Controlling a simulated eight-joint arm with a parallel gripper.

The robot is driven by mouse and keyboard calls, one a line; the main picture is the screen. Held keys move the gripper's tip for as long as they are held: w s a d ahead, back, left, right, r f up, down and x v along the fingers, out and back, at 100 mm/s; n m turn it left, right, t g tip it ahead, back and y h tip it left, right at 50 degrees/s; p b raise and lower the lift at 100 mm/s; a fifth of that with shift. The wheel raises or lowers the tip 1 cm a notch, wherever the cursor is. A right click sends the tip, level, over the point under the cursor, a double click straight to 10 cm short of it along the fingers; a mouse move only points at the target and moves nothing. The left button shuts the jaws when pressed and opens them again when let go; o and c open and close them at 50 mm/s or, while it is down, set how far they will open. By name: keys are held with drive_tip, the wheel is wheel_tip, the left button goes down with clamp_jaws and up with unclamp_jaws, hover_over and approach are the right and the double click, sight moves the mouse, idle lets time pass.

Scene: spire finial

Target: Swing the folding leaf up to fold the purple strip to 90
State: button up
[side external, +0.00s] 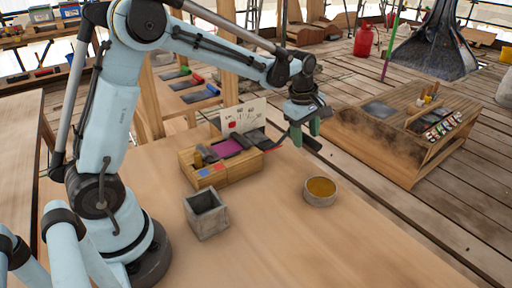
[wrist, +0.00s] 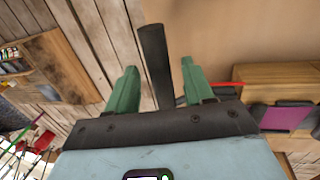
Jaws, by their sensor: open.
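The purple strip (side external: 229,148) lies flat on a wooden folding fixture (side external: 222,174) on the table, with dark plates beside it. It also shows at the right of the wrist view (wrist: 286,117). A dark plate, apparently the folding leaf (side external: 252,138), sits at the strip's right edge. A red arm (side external: 273,147) reaches right toward a dark cylindrical handle (wrist: 154,58). My gripper (wrist: 157,78) has green fingers, spread apart and empty. In the wrist view the handle appears between the fingers, apart from both; depth and contact cannot be told.
A white card with a red mark (side external: 244,118) stands behind the fixture. A grey open box (side external: 206,222) and a round bowl with amber contents (side external: 320,192) stand in front. The table's right edge lies beyond the bowl; the front of the table is clear.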

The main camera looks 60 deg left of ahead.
drive_tip(key=shift+f, duration=0.15)
drive_tip(key=shift+c, duration=0.3)
clamp_jaws()
drive_tip(key=shift+s, duration=0.1)
